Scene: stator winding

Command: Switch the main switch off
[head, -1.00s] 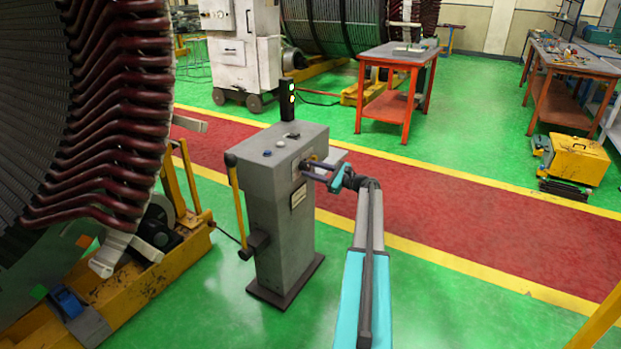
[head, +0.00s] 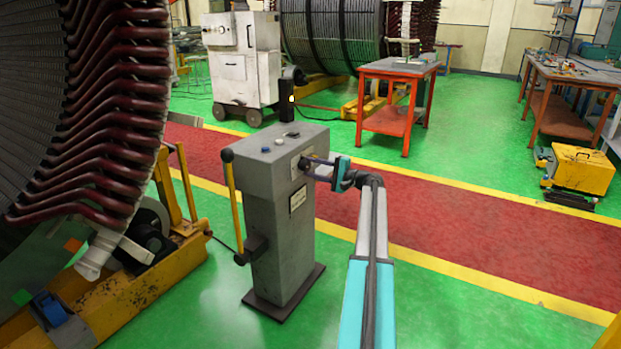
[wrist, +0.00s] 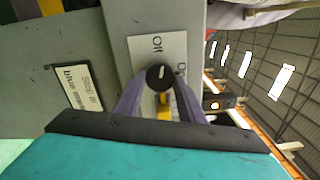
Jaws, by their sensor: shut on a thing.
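The grey control pedestal (head: 283,225) stands on the green floor, left of my arm. The main switch is a round black knob (wrist: 160,75) with a white mark and a yellow part (wrist: 165,106) below it in the wrist view. It sits on a pale plate (wrist: 150,43) with position lettering, on the pedestal's side. My gripper (wrist: 160,88) is shut on the switch, one purple finger on each side. In the head view my gripper (head: 314,168) reaches the pedestal's upper right side, and its fingers partly hide the switch.
The large stator (head: 85,110) is close on the left.

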